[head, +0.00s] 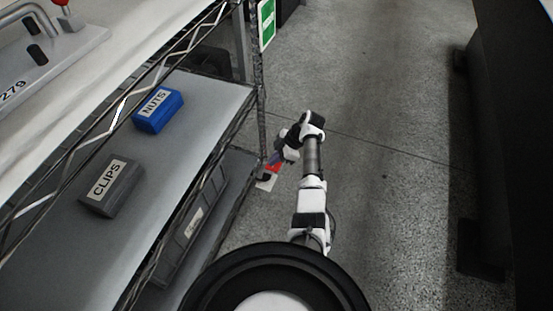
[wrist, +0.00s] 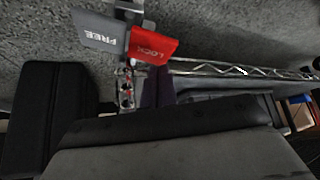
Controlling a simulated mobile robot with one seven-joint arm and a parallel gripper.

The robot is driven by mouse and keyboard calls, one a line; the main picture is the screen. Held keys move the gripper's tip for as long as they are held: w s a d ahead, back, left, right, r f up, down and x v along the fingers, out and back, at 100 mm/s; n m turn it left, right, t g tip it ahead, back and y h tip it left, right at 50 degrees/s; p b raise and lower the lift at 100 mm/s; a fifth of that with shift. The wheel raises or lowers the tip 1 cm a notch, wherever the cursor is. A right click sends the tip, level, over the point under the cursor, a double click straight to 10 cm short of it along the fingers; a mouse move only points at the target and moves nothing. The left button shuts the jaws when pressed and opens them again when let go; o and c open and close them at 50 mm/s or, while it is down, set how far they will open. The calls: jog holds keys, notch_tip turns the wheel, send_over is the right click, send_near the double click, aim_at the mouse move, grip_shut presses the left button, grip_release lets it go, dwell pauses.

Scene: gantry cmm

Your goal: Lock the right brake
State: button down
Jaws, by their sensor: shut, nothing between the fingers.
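The brake shows in the wrist view as a red tab marked LOCK (wrist: 152,47) beside a grey tab marked FREE (wrist: 98,31), at the upper left. In the head view the red tab (head: 274,167) is small, low at the near corner of the wire rack, partly hidden by my gripper. My gripper (wrist: 158,72) has its dark purple fingers together and empty, with tips at the lower edge of the red tab. I cannot tell whether they touch it. In the head view my gripper (head: 274,159) reaches down left to the tab.
The wire rack fills the left, with a blue NUTS bin (head: 158,111) and a grey CLIPS bin (head: 112,186) on a shelf. A green sign (head: 266,22) hangs on its post. A dark machine (head: 515,130) stands at the right. The concrete floor (head: 385,110) between is clear.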

aim_at(274, 167)
jog(key=shift+f+b, duration=0.5)
dwell(0.4)
jog(key=shift+s+f+b, duration=0.1)
jog(key=shift+f+b, duration=0.5)
jog(key=shift+b, duration=0.05)
jog(key=shift+d+f+b, duration=0.1)
jog(key=shift+f+b, duration=1.9)
jog(key=shift+b, duration=0.4)
jog(key=r+p, duration=0.3)
jog(key=p, duration=0.2)
jog(key=shift+a, duration=0.2)
jog(key=shift+d+r+p, duration=0.1)
jog(key=shift+r+p, duration=1.35)
jog(key=shift+r, duration=0.8)
jog(key=shift+r, duration=0.1)
